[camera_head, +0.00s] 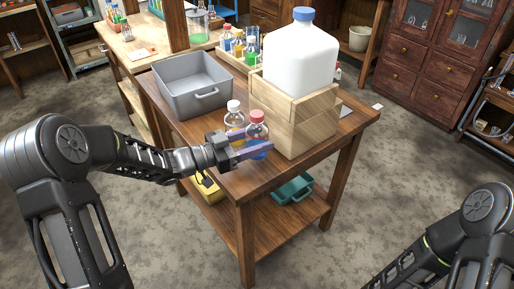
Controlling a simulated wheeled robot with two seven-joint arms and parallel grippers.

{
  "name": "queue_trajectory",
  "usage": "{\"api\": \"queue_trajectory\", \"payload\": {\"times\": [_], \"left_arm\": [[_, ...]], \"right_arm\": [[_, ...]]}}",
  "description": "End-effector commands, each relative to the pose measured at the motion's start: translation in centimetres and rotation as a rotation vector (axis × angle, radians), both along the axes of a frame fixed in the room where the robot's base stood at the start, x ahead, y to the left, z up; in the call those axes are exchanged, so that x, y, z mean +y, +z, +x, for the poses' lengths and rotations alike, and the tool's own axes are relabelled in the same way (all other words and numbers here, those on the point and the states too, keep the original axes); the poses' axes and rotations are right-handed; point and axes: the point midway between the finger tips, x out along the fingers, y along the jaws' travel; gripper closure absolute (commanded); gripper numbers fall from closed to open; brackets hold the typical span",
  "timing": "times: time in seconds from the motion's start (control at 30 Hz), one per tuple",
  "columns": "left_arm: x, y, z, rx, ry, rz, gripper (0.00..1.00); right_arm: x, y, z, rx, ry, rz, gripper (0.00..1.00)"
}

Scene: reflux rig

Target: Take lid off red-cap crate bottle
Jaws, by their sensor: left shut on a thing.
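The red-cap bottle (257,129) is a small clear bottle with a red lid and some blue in its lower part. It stands upright near the front of the wooden table (215,178), beside the wooden crate (296,122). My left gripper (255,142) reaches in from the left, its fingers around the body of this bottle, below the lid. The fingers hide part of the bottle. A white-cap bottle (234,110) with amber contents stands just behind it, partly hidden. My right arm shows at the lower right, but its gripper is out of view.
The crate holds a big white jug (301,55) with a blue cap. A grey bin (193,88) stands at the table's back left, and a rack of coloured bottles (238,45) behind. A teal tray (293,190) and a yellow bin (207,190) are on the lower shelf.

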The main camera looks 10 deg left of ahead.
Motion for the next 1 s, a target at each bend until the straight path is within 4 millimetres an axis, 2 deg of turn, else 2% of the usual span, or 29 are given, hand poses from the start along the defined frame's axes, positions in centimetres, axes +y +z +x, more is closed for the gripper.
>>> {"api": "queue_trajectory", "payload": {"times": [0.1, 0.2, 0.67, 0.7, 0.93, 1.0], "left_arm": [[0.0, -1.9, 0.0, 0.005, 0.001, -0.002, 1.0], [0.0, -3.0, 0.0, 0.002, 0.0, -0.002, 1.0], [0.0, -3.7, 0.0, -0.001, 0.0, -0.001, 1.0], [0.0, -3.6, 0.0, 0.0, 0.001, 0.0, 0.44], [0.0, -3.6, 0.0, 0.001, 0.001, 0.001, 0.25], [0.0, -3.6, 0.0, 0.001, 0.001, 0.001, 0.25]], "right_arm": [[0.0, -0.2, 0.0, 0.0, 0.0, 0.0, 0.64], [0.0, -0.2, 0.0, 0.0, 0.0, 0.0, 0.64], [0.0, -0.7, 0.0, 0.0, 0.0, 0.0, 0.64], [0.0, -0.5, 0.0, 0.0, 0.0, 0.0, 0.64], [0.0, -0.5, 0.0, 0.0, 0.0, 0.0, 0.64], [0.0, -0.5, 0.0, 0.0, 0.0, 0.0, 0.64]]}}
